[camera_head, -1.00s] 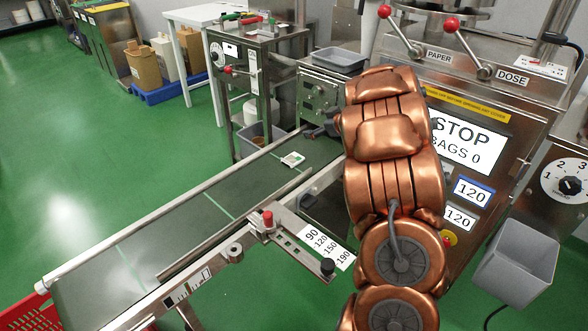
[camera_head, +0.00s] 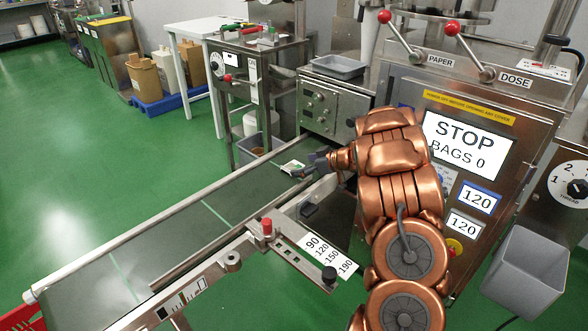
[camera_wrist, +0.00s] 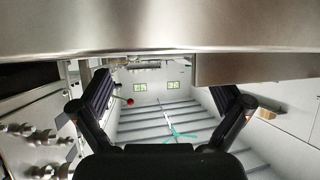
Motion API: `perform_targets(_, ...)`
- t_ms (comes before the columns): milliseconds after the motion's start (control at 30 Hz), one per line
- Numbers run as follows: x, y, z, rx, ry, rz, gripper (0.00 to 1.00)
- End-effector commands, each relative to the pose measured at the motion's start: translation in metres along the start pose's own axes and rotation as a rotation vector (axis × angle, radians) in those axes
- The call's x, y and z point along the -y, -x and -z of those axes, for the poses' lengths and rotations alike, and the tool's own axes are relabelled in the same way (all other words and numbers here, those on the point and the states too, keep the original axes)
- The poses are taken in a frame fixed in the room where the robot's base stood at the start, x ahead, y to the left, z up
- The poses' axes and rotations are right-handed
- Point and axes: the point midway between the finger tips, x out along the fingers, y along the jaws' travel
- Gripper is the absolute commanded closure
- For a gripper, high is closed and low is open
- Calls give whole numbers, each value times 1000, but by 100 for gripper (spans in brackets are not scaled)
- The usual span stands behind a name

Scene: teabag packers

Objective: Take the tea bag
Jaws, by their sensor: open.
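The tea bag (camera_head: 291,166), a small white packet with a green mark, lies on the dark conveyor belt (camera_head: 165,240) near its far end. My gripper (camera_head: 306,166) is just to the right of the tea bag in the head view, low over the belt. Its dark fingers are close to the packet; I cannot tell whether they touch it. In the wrist view, my gripper (camera_wrist: 165,97) has its two black fingers spread wide with nothing between them. The tea bag cannot be made out in the wrist view.
The machine (camera_head: 480,130) with a STOP screen stands right of the belt. A guide bracket with a red knob (camera_head: 267,226) juts over the belt's near side. A grey bin (camera_head: 525,270) is at the right. A grey tray (camera_head: 338,66) sits beyond the belt.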

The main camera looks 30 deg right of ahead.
Motion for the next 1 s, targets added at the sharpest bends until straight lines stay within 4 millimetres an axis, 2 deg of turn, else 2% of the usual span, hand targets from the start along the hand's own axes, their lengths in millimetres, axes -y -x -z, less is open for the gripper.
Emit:
perform_targets(133,1,-19,0,-2,2,2,0)
perform_targets(400,0,-21,1,-1,1,0,1)
perform_targets(700,0,-21,0,-1,0,0,32)
perform_targets(1000,0,-21,0,-1,0,0,35)
